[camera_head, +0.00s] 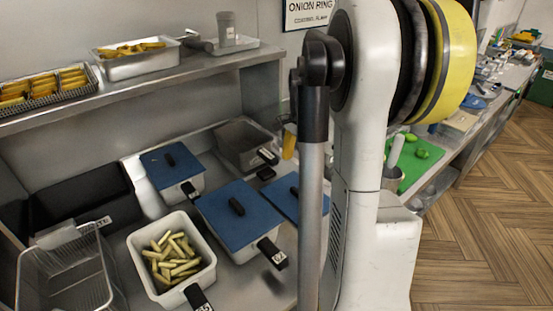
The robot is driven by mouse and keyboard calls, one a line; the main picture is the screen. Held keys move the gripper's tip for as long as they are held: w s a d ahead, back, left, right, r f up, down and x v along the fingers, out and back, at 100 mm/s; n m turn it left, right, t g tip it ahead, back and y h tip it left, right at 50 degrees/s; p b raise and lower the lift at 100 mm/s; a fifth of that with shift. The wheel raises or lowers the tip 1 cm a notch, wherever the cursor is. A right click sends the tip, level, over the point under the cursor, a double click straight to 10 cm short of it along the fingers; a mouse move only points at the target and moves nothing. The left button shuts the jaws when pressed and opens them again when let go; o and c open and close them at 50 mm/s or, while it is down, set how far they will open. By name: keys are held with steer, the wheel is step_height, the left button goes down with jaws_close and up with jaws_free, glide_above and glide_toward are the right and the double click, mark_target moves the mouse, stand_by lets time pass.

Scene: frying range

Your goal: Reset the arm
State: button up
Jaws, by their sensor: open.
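My own arm fills the centre and upper right of the head view, with white links, black joints and a broad yellow band. A grey tube with black ends stands upright in front of it. My gripper's fingers cannot be made out in this view. A small yellow piece (289,142) shows just left of the tube; I cannot tell what it belongs to.
Below left are a white container (137,262) of cut fries, blue-lidded containers (232,208) and a wire basket (60,270). A steel shelf (130,97) above holds food trays. Right are a green board (425,160) and open wooden floor (490,220).

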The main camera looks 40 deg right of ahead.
steer(key=shift+r, duration=0.15)
steer(key=w+a+r+n+t+h, duration=0.1)
steer(key=a+r+n, duration=0.25)
steer(key=a, duration=0.45)
steer(key=a+r+n+t, duration=0.2)
steer(key=a+n, duration=0.2)
steer(key=a, duration=0.4)
steer(key=s+a+n+t, duration=0.2)
steer(key=a+n, duration=0.4)
steer(key=a, duration=0.3)
steer(key=s+a+n+t+y, duration=0.1)
steer(key=s+a+n, duration=0.4)
steer(key=a, duration=0.5)
steer(key=shift+a+f+n+t, duration=0.2)
steer(key=shift+f+n+t, duration=0.15)
steer(key=shift+t, duration=0.25)
